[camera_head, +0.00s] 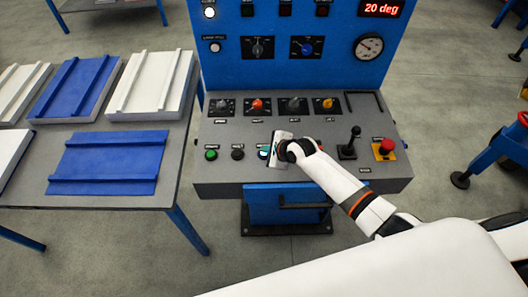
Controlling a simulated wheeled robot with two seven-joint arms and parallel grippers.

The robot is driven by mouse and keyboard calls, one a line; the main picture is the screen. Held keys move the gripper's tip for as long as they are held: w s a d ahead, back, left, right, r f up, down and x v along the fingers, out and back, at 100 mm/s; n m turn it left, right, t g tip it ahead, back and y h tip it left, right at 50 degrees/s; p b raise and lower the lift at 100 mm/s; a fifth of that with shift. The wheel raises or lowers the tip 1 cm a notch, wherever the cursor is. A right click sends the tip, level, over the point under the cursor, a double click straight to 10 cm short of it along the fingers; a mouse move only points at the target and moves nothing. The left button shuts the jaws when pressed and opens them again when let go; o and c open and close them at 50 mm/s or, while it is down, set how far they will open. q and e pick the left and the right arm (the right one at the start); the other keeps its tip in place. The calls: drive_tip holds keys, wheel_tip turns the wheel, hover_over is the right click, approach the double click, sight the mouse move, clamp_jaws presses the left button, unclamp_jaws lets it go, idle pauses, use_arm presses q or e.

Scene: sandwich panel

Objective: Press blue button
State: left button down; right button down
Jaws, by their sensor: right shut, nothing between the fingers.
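The blue button (263,152) is in the lower row of the grey control panel (225,175), right of a green button (211,154) and a black button (237,154). My right gripper (270,158) is shut and empty. It reaches in from the right over the panel, right beside the blue button, and covers part of it. I cannot tell whether it touches the button. My left gripper is not in view.
A black joystick (348,149) and a red emergency button (386,147) stand right of my gripper. A row of knobs (257,106) lies behind. A grey table (100,196) with blue and white panels is at the left.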

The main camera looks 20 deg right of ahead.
sight(266, 156)
drive_tip(key=shift+f, duration=0.5)
idle(0.8)
drive_tip(key=shift+r, duration=0.1)
drive_tip(key=shift+r+p, duration=0.75)
drive_tip(key=shift+p, duration=0.15)
drive_tip(key=shift+r, duration=0.1)
wheel_tip(266, 156, up, 5)
drive_tip(key=p, duration=0.6)
idle(0.4)
